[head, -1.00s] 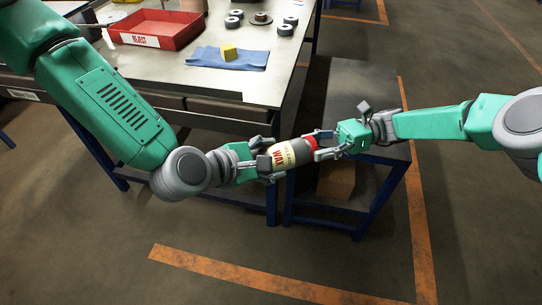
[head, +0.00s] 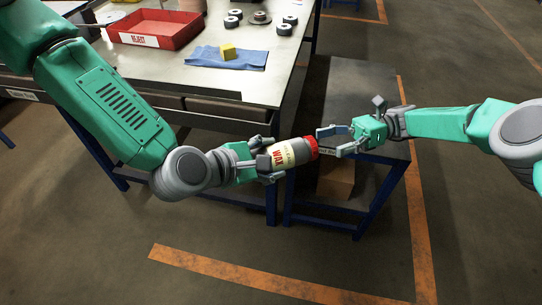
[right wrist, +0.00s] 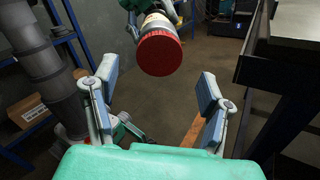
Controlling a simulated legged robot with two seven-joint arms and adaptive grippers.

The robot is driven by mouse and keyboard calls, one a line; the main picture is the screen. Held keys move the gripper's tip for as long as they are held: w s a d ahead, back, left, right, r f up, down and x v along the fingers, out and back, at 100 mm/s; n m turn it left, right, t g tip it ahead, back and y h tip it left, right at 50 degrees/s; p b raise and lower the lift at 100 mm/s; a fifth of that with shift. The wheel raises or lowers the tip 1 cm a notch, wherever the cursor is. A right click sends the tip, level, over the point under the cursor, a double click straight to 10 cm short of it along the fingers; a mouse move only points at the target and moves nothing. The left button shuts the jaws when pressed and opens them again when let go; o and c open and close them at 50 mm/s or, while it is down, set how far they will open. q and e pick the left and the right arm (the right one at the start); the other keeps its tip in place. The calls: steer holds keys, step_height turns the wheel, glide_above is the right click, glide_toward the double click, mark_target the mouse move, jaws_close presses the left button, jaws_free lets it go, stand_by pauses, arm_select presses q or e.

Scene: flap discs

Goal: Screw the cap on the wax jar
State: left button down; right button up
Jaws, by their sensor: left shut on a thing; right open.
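The wax jar (head: 287,154) has a cream label reading WAX and lies tilted nearly on its side in the air. My left gripper (head: 268,156) is shut on the end of the jar away from the cap. The red cap (head: 312,148) sits on the jar's right end; in the right wrist view its ridged red face (right wrist: 160,53) points toward the camera. How tightly it sits cannot be told. My right gripper (head: 328,142) is open and empty, just right of the cap and apart from it. Its two fingers (right wrist: 157,92) are spread below the cap in the right wrist view.
The steel bench (head: 275,92) behind carries a red tray (head: 160,40), a blue cloth (head: 205,58) with a yellow block (head: 228,51), and several discs. A low dark table (head: 360,85) stands at right, a cardboard box (head: 338,180) under it. The floor in front is clear.

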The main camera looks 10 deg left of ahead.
steer(key=o, duration=0.6)
steer(key=shift+c, duration=0.2)
step_height(320, 180, up, 10)
steer(key=shift+f, duration=0.1)
